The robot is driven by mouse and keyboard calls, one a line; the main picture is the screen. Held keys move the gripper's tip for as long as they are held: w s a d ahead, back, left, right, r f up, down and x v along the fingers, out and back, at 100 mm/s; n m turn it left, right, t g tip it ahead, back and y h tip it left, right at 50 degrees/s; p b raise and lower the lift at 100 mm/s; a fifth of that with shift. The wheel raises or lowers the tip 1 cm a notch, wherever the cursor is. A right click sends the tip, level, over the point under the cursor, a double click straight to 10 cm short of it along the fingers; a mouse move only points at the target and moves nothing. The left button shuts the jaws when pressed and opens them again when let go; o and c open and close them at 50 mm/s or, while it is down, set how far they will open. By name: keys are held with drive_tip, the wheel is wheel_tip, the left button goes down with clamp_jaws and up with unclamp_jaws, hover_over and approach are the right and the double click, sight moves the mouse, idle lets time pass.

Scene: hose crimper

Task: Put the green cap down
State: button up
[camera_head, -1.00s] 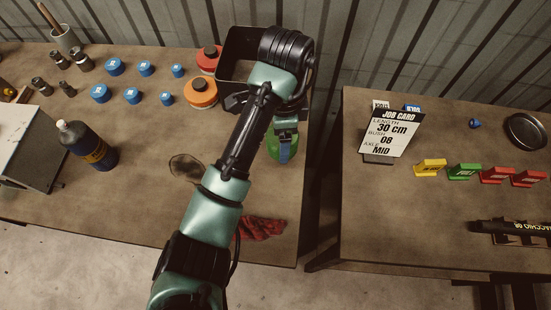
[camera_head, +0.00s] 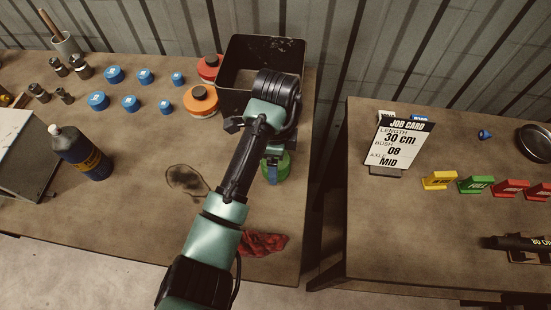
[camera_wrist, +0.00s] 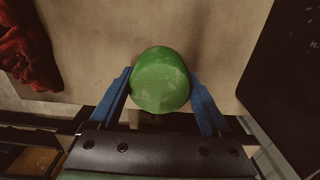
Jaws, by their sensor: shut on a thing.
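The green cap (camera_wrist: 161,80) is round and sits between the two blue fingers of my gripper (camera_wrist: 160,92) in the wrist view. My gripper is shut on it. In the head view, the green cap (camera_head: 280,169) shows partly at the right end of the left table (camera_head: 215,155), below my wrist. The blue finger and arm hide part of it there. Brown tabletop shows around the cap in the wrist view. I cannot tell whether its underside touches the table.
A black open bin (camera_head: 290,50) stands behind my gripper, with orange (camera_head: 201,100) and red (camera_head: 209,67) lidded containers left of it. A red cloth (camera_head: 262,243) lies in front. The table's right edge and a gap are close by. Bare tabletop lies left of my arm.

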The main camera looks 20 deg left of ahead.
drive_tip(key=shift+f, duration=0.2)
drive_tip(key=o, duration=1.1)
wheel_tip(320, 180, up, 12)
drive_tip(key=p, duration=0.4)
drive_tip(key=shift+r, duration=0.2)
drive_tip(key=w+d+r+n+t+h, duration=0.1)
drive_tip(key=w+d+r+n+t, duration=0.1)
drive_tip(key=w+d+r+t, duration=0.65)
drive_tip(key=w+d+r+n+t+h, duration=0.1)
drive_tip(key=w+d+r+n+t, duration=0.25)
drive_tip(key=r, duration=0.75)
drive_tip(key=s+d+r+n+t, duration=0.2)
drive_tip(key=r+t, duration=0.2)
drive_tip(key=r, duration=0.8)
drive_tip(key=s+d+r+n+t, duration=0.2)
drive_tip(key=r+t, duration=0.3)
drive_tip(key=r, duration=0.6)
drive_tip(key=s+r+n+t, duration=0.1)
drive_tip(key=s+r+t, duration=0.1)
drive_tip(key=s+r, duration=0.2)
drive_tip(key=s+a+r+n+t+y, duration=0.1)
drive_tip(key=s+r+n+t, duration=0.1)
drive_tip(key=s+r, duration=0.2)
drive_tip(key=s+a+r+n+t+y, duration=0.1)
drive_tip(key=s+r+n+t, duration=0.1)
drive_tip(key=s, duration=0.3)
drive_tip(key=shift+s+r+n, duration=0.15)
drive_tip(key=shift+r+n, duration=0.1)
drive_tip(key=shift+r, duration=0.65)
